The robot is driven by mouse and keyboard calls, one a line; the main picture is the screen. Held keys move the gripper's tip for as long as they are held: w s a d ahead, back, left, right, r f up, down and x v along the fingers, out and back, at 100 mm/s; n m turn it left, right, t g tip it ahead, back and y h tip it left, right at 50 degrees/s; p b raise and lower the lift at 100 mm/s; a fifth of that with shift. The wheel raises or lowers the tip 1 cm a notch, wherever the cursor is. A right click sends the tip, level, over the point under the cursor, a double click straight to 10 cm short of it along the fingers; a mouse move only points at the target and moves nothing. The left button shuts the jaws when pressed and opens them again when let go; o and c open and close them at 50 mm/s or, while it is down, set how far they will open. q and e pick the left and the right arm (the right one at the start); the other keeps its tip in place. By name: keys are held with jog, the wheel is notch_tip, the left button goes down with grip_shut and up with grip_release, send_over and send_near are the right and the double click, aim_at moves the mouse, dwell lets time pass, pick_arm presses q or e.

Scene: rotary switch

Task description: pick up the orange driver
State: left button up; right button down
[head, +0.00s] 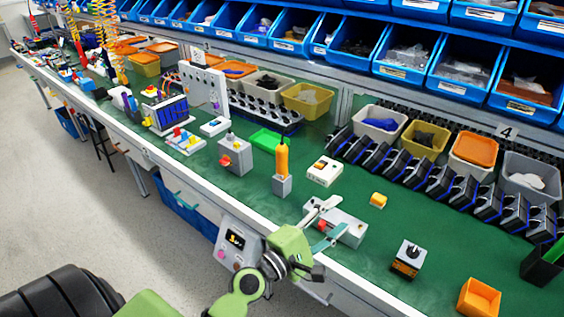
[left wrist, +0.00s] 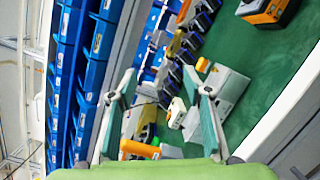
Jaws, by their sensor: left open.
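The orange driver (head: 282,158) stands upright in a small grey holder (head: 282,186) on the green bench top. In the left wrist view the orange driver (left wrist: 139,149) lies across the picture at the bottom, partly hidden by my gripper's green body, with the grey holder (left wrist: 171,152) beside it. My left gripper (head: 330,222) is open and empty, to the right of the driver and nearer the bench front, apart from it. Its two spread fingers (left wrist: 166,84) show in the left wrist view. My right gripper is in neither view.
A grey box (head: 348,232) lies by my left fingers. A grey switch box with a red knob (head: 235,157) stands left of the driver; a white box (head: 324,171) is to its right. A green tray (head: 267,139) lies behind. Blue bins (head: 408,61) line the back.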

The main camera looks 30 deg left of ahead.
pick_arm(q)
jog(key=w+a+n+t+y, duration=0.25)
jog(key=a+n+y, duration=0.25)
jog(key=a+n, duration=0.35)
jog(key=n+g+y, duration=0.4)
jog(key=n+y, duration=0.3)
jog(key=n, duration=0.5)
send_near(281, 164)
jog(key=x, duration=0.6)
jog(key=shift+w+d+f, duration=0.1)
jog(key=shift+w+f, duration=0.05)
jog(key=shift+w, duration=0.25)
jog(key=shift+a+x, duration=0.1)
jog(key=shift+x, duration=1.25)
jog(key=shift+a+x, duration=0.15)
jog(key=shift+x, duration=1.15)
jog(key=shift+s, duration=0.15)
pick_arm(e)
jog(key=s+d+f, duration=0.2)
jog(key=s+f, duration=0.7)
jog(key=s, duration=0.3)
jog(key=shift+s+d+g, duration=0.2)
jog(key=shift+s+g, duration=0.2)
pick_arm(q)
jog(key=shift+r, duration=0.25)
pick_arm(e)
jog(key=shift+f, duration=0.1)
pick_arm(q)
grip_shut()
